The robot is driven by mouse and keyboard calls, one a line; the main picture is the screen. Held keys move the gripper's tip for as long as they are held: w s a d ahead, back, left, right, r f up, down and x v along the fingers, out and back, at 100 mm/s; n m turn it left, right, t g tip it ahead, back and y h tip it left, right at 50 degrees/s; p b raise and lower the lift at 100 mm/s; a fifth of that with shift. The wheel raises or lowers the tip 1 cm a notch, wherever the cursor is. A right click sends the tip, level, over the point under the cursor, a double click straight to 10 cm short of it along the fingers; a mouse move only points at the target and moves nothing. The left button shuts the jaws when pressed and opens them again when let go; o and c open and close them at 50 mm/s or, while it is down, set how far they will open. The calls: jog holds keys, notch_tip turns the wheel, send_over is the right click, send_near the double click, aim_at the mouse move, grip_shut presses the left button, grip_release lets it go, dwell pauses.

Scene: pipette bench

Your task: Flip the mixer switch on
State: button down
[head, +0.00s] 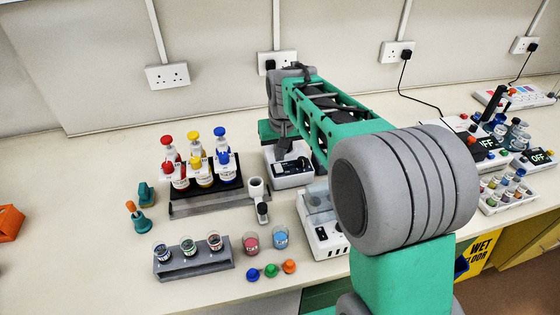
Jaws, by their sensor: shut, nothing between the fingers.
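A small white device (290,179) with a black front panel stands at the middle of the bench, below the end of my arm. I cannot tell for sure that it is the mixer, and no switch position can be read on it. My gripper (285,147) is shut and empty, pointing down over this device; whether it touches it cannot be told. A second white device (325,238) with dark marks on its front stands nearer, partly hidden behind my arm. White devices with black displays (485,150) stand at the right; the displays seem to read OFF.
Left of my gripper, a rack (183,203) holds red, yellow and blue-capped bottles. A grey holder (208,262) with small jars, two beakers (280,237) and loose coloured caps (271,271) lie in front. A white tray (492,209) of vials is at the right.

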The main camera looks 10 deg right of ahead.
aim_at(280, 171)
jog(key=shift+s+f+p, duration=0.15)
jog(key=shift+f, duration=0.8)
jog(key=shift+s+f+p, duration=0.1)
jog(key=shift+f+p, duration=0.05)
jog(key=shift+f, duration=0.75)
jog(key=shift+s+f+b, duration=0.15)
jog(key=shift+f+b, duration=0.3)
jog(key=shift+b, duration=0.05)
jog(key=shift+s+r, duration=0.1)
jog(key=shift+r, duration=0.05)
jog(key=shift+w+r+p, duration=0.35)
jog(key=shift+w+p, duration=0.1)
jog(key=shift+w, duration=0.35)
